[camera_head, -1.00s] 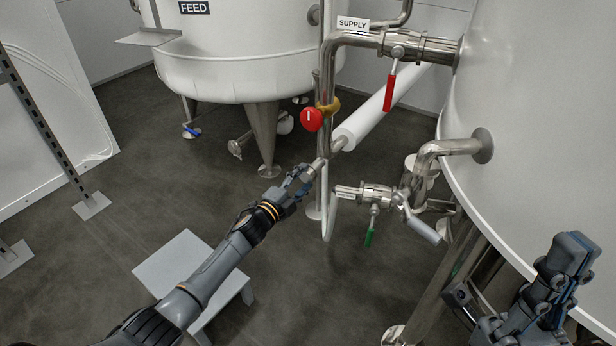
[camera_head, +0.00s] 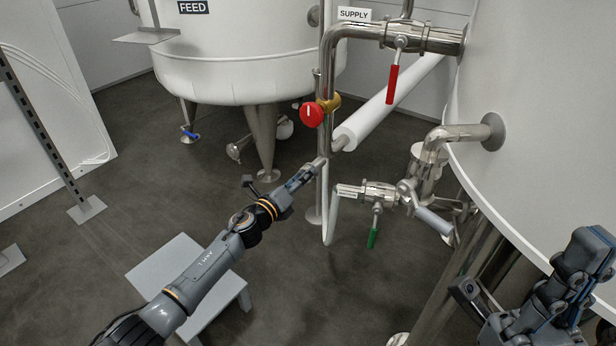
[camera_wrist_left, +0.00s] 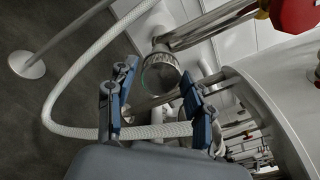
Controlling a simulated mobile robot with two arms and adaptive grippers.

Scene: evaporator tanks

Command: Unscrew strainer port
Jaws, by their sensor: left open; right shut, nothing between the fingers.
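The strainer port is probably the round, ridged metal end cap (camera_wrist_left: 158,72) on a pipe in the left wrist view. In the head view this pipe end (camera_head: 320,162) meets the upright pipe below the red knob. My left gripper (camera_head: 306,174) is at that end, reaching from lower left. In the left wrist view its open fingers (camera_wrist_left: 160,104) are spread, with the cap beyond and between their tips. No contact is visible. My right gripper (camera_head: 592,252) is shut and empty beside the large tank at right.
A red knob (camera_head: 312,114) and a red-handled valve (camera_head: 392,84) are above. A green-handled valve (camera_head: 373,238) is right of my left gripper. A pale hose (camera_wrist_left: 62,95) curves around the left finger. A grey step stool (camera_head: 180,268) stands below my left arm.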

